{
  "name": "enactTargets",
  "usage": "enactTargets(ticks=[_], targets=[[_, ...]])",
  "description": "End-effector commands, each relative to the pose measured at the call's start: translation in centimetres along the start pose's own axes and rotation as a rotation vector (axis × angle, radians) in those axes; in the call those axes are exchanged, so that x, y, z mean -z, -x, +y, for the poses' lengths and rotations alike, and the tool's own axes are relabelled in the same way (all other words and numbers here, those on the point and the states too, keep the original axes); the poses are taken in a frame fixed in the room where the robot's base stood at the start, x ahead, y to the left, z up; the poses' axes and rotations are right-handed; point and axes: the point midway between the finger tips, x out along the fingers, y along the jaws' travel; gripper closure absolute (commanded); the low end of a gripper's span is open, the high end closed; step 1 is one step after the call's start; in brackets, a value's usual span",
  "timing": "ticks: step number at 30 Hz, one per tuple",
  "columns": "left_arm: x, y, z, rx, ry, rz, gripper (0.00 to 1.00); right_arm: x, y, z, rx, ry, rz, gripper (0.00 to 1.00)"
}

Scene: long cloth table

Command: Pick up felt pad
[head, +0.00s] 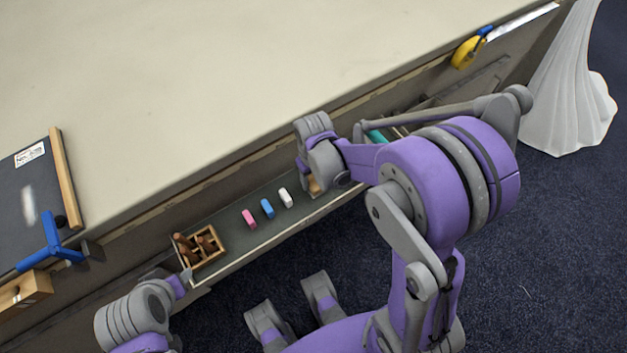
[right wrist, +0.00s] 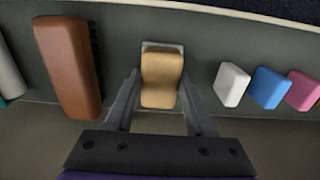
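The felt pad appears to be the tan, rounded block with a pale base (right wrist: 162,78) in the right wrist view. It lies in the grey tray (head: 240,245) along the table's side. My right gripper (right wrist: 161,85) is around it, one finger on each side, and looks open with narrow gaps. In the head view the pad (head: 313,186) is mostly hidden by my right gripper (head: 318,180). My left gripper (head: 183,284) is low at the left, near the tray's end; its fingers are too small to judge.
White (head: 286,197), blue (head: 267,208) and pink (head: 249,218) blocks lie left of the pad in the head view. A wooden box (head: 202,246) stands at the tray's end. A brown block (right wrist: 70,65) lies beside my right gripper. The tabletop (head: 230,90) is mostly clear.

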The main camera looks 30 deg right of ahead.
Motion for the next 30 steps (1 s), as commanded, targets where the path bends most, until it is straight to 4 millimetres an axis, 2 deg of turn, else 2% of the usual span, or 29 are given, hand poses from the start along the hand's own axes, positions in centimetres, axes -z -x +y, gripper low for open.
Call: enactTargets(ticks=[1, 6, 7, 14, 17, 27, 30], targets=[[0.0, 0.0, 0.0, 0.0, 0.0, 0.0, 0.5, 0.0, 0.0, 0.0, 0.0, 0.0, 0.0, 0.68], [0.0, 0.0, 0.0, 0.0, 0.0, 0.0, 0.5, 0.0, 0.0, 0.0, 0.0, 0.0, 0.0, 0.98], [0.0, 0.0, 0.0, 0.0, 0.0, 0.0, 0.5, 0.0, 0.0, 0.0, 0.0, 0.0, 0.0, 1.0], [0.0, 0.0, 0.0, 0.0, 0.0, 0.0, 0.5, 0.0, 0.2, 0.0, 0.0, 0.0, 0.0, 1.0], [0.1, 0.2, 0.0, 0.0, 0.0, 0.001, 0.5, 0.0, 1.1, 0.0, 0.0, 0.0, 0.0, 1.0], [0.8, 1.5, 0.0, 0.0, 0.0, 0.005, 0.5, -0.1, 7.7, 0.0, 0.0, 0.0, 0.0, 1.0], [0.9, 1.7, 0.0, 0.0, 0.0, 0.006, 0.5, 0.0, 9.0, 0.0, 0.0, 0.0, 0.0, 1.0]])
